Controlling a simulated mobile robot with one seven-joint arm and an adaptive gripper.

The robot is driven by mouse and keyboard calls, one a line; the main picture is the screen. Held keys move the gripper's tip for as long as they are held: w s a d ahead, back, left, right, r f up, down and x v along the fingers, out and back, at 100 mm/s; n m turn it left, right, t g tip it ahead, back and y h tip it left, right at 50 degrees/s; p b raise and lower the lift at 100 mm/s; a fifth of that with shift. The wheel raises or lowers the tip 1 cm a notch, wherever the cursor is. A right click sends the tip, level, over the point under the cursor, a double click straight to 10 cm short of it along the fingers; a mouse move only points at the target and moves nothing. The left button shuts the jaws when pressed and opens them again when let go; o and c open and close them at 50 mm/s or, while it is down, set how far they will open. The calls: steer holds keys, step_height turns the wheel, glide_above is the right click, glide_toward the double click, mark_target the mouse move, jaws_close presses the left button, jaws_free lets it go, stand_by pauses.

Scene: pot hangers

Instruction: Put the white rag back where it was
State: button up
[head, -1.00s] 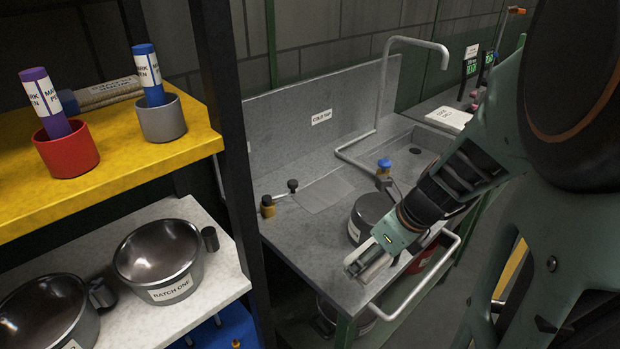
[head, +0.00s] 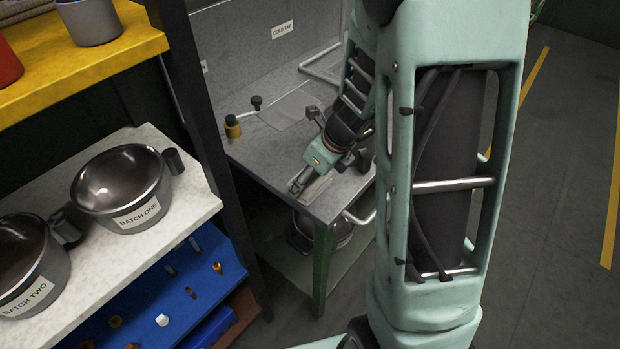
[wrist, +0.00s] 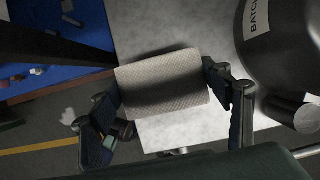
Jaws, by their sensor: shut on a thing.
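The white rag (wrist: 162,85) is an off-white, rolled or folded bundle. In the wrist view it lies between the two fingers of my gripper (wrist: 170,108), which is shut on it. The rag is small and hard to make out there. I cannot tell whether it touches the counter or is just above it.
A dark pot (wrist: 284,50) with a BATCH label stands close right of the gripper. Left are a pale shelf (head: 165,205) with the BATCH ONE pot (head: 122,188) and BATCH TWO pot (head: 30,262), a blue lower shelf (head: 215,262) and a dark post (head: 195,90).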

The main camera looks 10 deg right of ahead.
steer(key=o, duration=1.5)
steer(key=shift+f, duration=0.1)
steer(key=shift+c, duration=0.2)
steer(key=p+v, duration=0.4)
steer(key=v, duration=0.8)
steer(key=shift+r, duration=0.25)
steer(key=shift+w, duration=0.1)
